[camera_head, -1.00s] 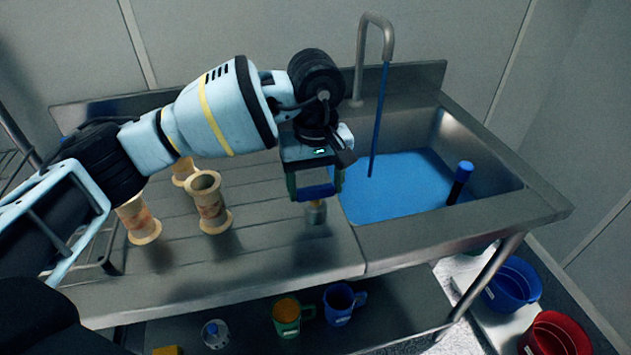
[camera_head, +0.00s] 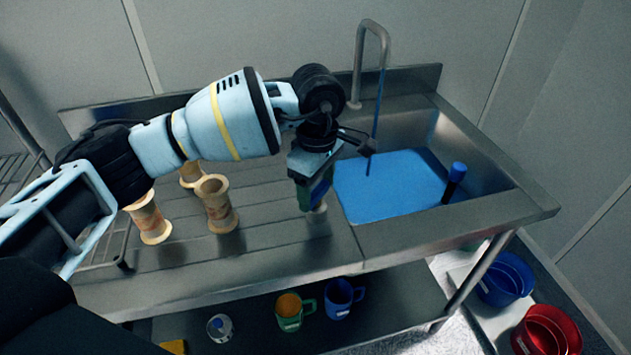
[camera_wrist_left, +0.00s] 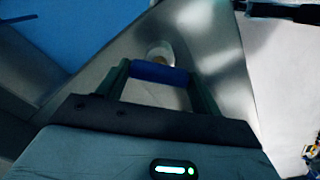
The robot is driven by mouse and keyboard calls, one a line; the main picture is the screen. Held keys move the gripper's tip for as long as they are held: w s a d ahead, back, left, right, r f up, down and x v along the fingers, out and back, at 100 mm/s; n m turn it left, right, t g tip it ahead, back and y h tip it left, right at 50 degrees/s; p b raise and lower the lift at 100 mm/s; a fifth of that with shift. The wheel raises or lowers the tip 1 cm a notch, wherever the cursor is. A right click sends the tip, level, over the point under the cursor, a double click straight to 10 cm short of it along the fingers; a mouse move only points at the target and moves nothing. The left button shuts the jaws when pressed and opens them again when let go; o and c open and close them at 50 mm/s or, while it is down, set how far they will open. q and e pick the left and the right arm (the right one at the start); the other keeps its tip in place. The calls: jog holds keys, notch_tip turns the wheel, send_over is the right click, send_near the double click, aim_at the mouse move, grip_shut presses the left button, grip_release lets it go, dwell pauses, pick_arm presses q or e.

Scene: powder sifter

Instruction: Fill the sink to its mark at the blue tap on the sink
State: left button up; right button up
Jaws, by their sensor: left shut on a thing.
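The steel sink (camera_head: 500,226) holds blue water (camera_head: 392,190). The tall grey spout (camera_head: 357,62) has a thin blue stream (camera_head: 379,104) falling from it, its lower part crossing behind my gripper's outer parts. My left gripper (camera_head: 311,196) is shut on the blue tap handle (camera_wrist_left: 160,73), above a short metal post (camera_head: 317,211) on the counter beside the sink. The handle lies crosswise between the fingers in the left wrist view. A dark post with a blue top (camera_head: 458,168) stands in the sink. I cannot make out a fill mark. My right gripper is out of view.
Several tan spools (camera_head: 217,206) stand on the draining board (camera_head: 270,240), left of the gripper. A green mug (camera_head: 289,314), a blue mug (camera_head: 338,300) and a bottle (camera_head: 220,328) sit on the shelf below. Blue (camera_head: 507,280) and red (camera_head: 545,330) buckets are at right.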

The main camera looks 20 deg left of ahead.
aim_at(317, 190)
pick_arm(q)
jog(key=n+p, duration=0.1)
jog(key=n, duration=0.1)
jog(key=n+p, duration=0.1)
jog(key=n, duration=0.1)
jog(key=shift+r+n, duration=0.2)
jog(key=shift+n, duration=0.1)
jog(key=n+p, duration=0.1)
jog(key=n, duration=0.3)
jog(key=shift+p, duration=0.4)
jog(key=shift+f+n, duration=0.15)
jog(key=shift+n, duration=0.25)
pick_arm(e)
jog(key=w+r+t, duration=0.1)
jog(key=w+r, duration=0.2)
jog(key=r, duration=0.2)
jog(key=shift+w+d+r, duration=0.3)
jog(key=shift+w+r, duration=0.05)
pick_arm(q)
jog(key=shift+f, duration=0.1)
jog(key=o, duration=1)
jog(key=shift+r, duration=3.95)
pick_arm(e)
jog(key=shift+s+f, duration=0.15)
